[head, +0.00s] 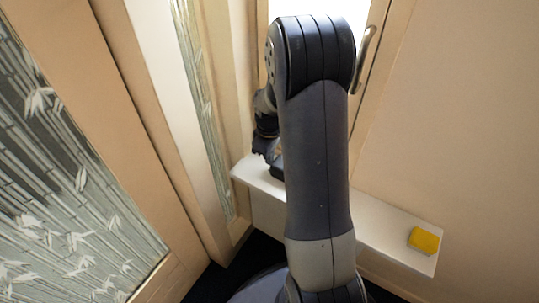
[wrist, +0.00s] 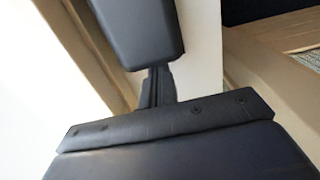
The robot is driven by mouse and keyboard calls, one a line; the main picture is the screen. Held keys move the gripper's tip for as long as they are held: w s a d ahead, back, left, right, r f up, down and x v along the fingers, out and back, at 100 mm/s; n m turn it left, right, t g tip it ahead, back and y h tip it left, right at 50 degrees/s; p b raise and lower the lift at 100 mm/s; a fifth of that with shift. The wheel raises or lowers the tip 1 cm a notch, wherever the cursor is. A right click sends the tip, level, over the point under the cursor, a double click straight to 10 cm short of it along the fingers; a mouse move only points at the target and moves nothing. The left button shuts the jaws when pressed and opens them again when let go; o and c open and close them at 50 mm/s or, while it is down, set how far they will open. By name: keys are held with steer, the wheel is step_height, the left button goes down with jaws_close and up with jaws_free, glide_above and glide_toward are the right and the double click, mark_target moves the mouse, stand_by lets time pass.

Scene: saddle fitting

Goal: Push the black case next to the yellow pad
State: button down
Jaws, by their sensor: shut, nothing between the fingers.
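The yellow pad (head: 424,240) lies flat near the right end of a narrow white shelf (head: 385,236) in the head view. The black case (wrist: 138,32) is at the top of the wrist view, a dark block with rounded edges. In the head view only a dark bit of the case (head: 278,171) shows near the shelf's left end, mostly behind my arm. My gripper (wrist: 158,84) is shut and empty, its fingers reaching the near edge of the case. I cannot tell whether they touch. The case is well apart from the pad.
The shelf between the case and the pad is partly hidden by my arm; its visible part is clear. A wall stands behind it, with a bright window and a metal handle (head: 366,58). A bamboo-patterned panel (head: 60,190) is at the left.

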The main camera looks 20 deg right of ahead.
steer(key=s+d, duration=0.2)
steer(key=s, duration=0.2)
steer(key=s+d, duration=0.3)
steer(key=s, duration=0.1)
steer(key=s+d, duration=0.3)
steer(key=s, duration=0.1)
steer(key=shift+s+d+p, duration=0.2)
steer(key=shift+s+p, duration=0.15)
steer(key=shift+s, duration=0.05)
steer(key=shift+w, duration=0.1)
